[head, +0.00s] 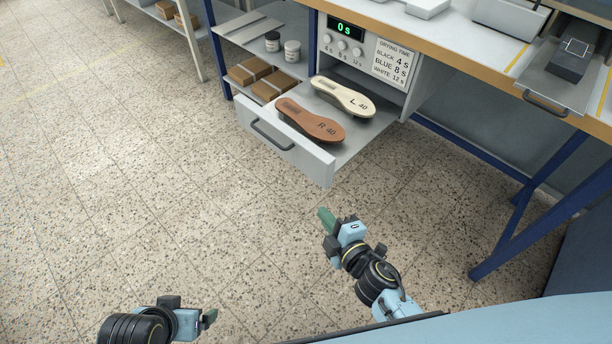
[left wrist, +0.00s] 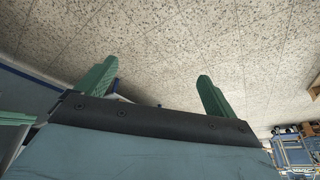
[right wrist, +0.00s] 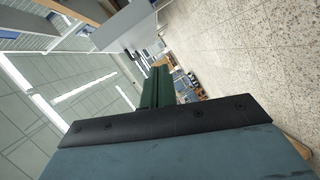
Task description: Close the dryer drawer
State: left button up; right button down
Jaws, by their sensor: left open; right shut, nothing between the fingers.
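The dryer drawer (head: 318,165) is pulled out from the dryer under the bench, its white front and dark bar handle (head: 272,135) facing the lower left. A brown insole marked R 40 (head: 311,121) and a cream insole marked L 40 (head: 343,97) lie in it. My right gripper (head: 326,218) is shut and empty, below and apart from the drawer front in the head view. My left gripper (head: 209,318) is low at the bottom left, well away from the drawer; its two green fingers stand apart in the left wrist view (left wrist: 156,88).
The dryer panel (head: 344,42) shows 0 s, with a drying-time card (head: 394,62) beside it. Boxes (head: 249,70) and jars (head: 292,50) stand on a shelf left of the dryer. A blue table leg (head: 505,229) stands at right. The floor before the drawer is clear.

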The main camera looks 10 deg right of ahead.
aim_at(306, 159)
notch_tip(306, 159, up, 6)
jog(key=w+a+n+t+y+b, duration=0.2)
jog(key=n+b, duration=0.1)
jog(key=n, duration=0.1)
pick_arm(q)
jog(key=w+d+r+t+b, duration=0.1)
jog(key=w+r+t, duration=0.3)
jog(key=r, duration=0.3)
jog(key=shift+d+r+h, duration=0.35)
jog(key=shift+d+h, duration=0.05)
pick_arm(e)
jog(key=shift+w+a+f, duration=0.1)
jog(key=shift+w, duration=2.8)
jog(key=shift+w+a+f, duration=0.1)
jog(key=shift+w, duration=2.75)
jog(key=shift+d, duration=0.1)
